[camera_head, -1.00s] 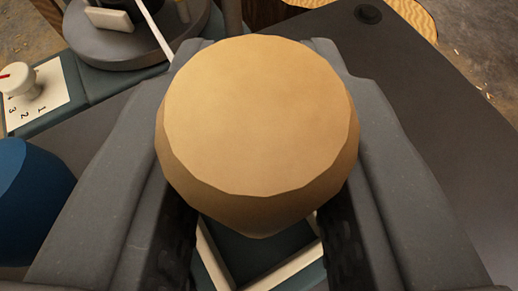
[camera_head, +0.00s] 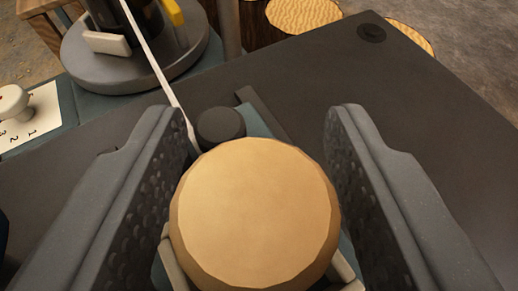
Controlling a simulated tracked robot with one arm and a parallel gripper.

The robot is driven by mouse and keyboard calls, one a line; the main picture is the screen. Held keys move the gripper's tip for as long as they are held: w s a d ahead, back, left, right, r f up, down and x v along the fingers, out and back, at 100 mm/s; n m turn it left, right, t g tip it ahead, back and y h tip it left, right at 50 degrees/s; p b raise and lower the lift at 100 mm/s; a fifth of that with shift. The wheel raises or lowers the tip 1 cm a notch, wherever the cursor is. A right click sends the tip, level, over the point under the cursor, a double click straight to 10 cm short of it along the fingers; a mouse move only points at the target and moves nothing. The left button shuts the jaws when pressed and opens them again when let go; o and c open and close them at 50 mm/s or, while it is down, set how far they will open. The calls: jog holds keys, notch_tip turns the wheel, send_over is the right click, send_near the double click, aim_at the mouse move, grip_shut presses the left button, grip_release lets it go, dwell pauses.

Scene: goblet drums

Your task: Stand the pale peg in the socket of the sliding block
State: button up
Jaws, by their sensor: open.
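The pale peg (camera_head: 256,215) shows its round tan top at the lower middle, between my fingers. Under the peg, cream edges (camera_head: 345,270) of a frame show on both sides, and these may belong to the sliding block. The socket and the peg's lower end are hidden beneath its wide top, so I cannot tell how it is seated.
A dark round knob (camera_head: 221,127) stands just beyond the peg, near a thin white rod (camera_head: 160,65). A grey round base (camera_head: 135,55) is at the upper left. A white dial (camera_head: 14,100) sits at the left. The dark tabletop (camera_head: 430,150) is clear at the right.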

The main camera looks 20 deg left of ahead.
jog(key=p+v, duration=0.1)
jog(key=v, duration=0.6)
jog(key=shift+s+d, duration=0.1)
jog(key=s+d+r+m+t+h, duration=0.1)
jog(key=d+r+m+t+h, duration=0.15)
jog(key=r, duration=1.35)
jog(key=d+r+m+t+h, duration=0.1)
jog(key=d+r+h, duration=0.25)
jog(key=r, duration=1.25)
jog(key=s+a+r+m, duration=0.1)
jog(key=s+a+r, duration=0.3)
jog(key=s+r, duration=0.6)
jog(key=s+a+r, duration=0.5)
jog(key=s+r, duration=0.6)
jog(key=r, duration=0.1)
jog(key=shift+a+r+m, duration=0.25)
jog(key=shift+r+m, duration=0.05)
jog(key=shift+m, duration=0.05)
jog(key=shift+s, duration=0.1)
